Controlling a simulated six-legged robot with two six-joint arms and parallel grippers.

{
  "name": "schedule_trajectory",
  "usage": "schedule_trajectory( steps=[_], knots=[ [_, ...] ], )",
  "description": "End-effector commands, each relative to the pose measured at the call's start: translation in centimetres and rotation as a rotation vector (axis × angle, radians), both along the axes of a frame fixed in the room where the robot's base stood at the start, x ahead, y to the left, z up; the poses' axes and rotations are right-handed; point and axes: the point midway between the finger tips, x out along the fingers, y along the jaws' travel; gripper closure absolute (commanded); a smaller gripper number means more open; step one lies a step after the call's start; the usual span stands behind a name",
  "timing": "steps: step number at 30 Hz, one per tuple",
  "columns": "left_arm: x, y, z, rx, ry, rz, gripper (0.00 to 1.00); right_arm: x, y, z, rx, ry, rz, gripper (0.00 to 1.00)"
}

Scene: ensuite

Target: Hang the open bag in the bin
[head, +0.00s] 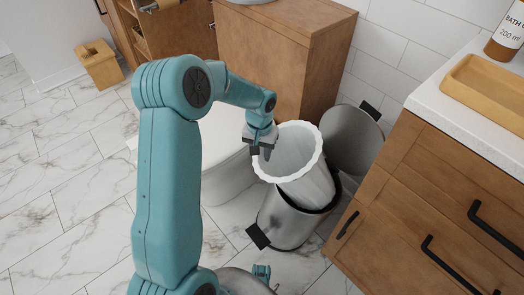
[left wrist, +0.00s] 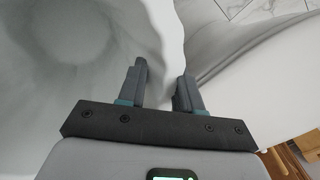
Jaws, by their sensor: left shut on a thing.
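The white bag (head: 308,184) is open, with a wide wavy rim facing up. It leans to the left, and its lower part goes into the mouth of the steel bin (head: 285,222). The rim stands well above the bin's dark edge. The bin's round lid (head: 352,140) is tilted open behind it. My left gripper (head: 263,150) is shut on the left side of the bag's rim. In the left wrist view, the gripper (left wrist: 163,88) has the bag's edge between its fingers, and the bag's inside (left wrist: 75,50) shows at left. The bag's bottom is hidden in the bin.
A wooden drawer unit (head: 440,210) with black handles stands close right of the bin. A wooden cabinet (head: 275,65) is behind. A white rounded fixture (head: 225,165) is just left of the bin.

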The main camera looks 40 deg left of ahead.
Motion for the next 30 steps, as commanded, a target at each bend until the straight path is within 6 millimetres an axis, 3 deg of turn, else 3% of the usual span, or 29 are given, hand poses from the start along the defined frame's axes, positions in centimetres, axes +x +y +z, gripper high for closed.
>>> schedule_trajectory(
  steps=[30],
  knots=[
    [-1.6, 1.5, -0.2, -0.001, 0.003, 0.000, 1.00, 0.0, 0.0, 0.1, 0.000, 0.000, 0.000, 0.00]
  ],
)
